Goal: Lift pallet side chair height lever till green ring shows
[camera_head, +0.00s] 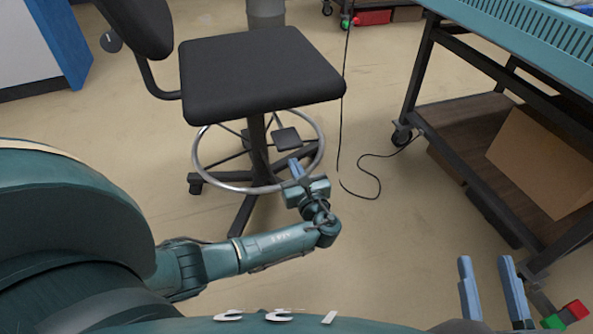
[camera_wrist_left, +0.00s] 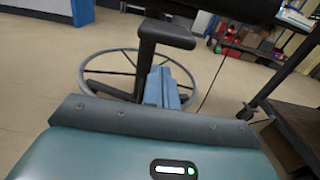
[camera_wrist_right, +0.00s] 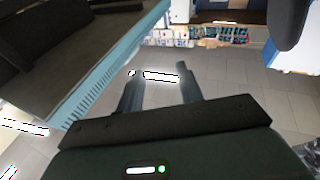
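The chair has a black seat (camera_head: 258,72) on a dark column with a chrome foot ring (camera_head: 200,160). A small dark paddle-shaped lever (camera_head: 287,138) shows under the seat; it also shows in the left wrist view (camera_wrist_left: 167,33). My left gripper (camera_head: 295,168) is just below and in front of the paddle, fingers pointing toward it. In the left wrist view its blue fingers (camera_wrist_left: 162,86) lie close together, with nothing visible between them. Contact with the lever cannot be told. No green ring is visible. My right gripper (camera_head: 490,285) is open and empty at lower right.
A teal-topped workbench (camera_head: 530,30) on casters stands to the right, with a cardboard box (camera_head: 545,160) on its lower shelf. A black cable (camera_head: 375,185) lies on the floor between chair and bench. A blue and white cabinet (camera_head: 65,40) is at upper left.

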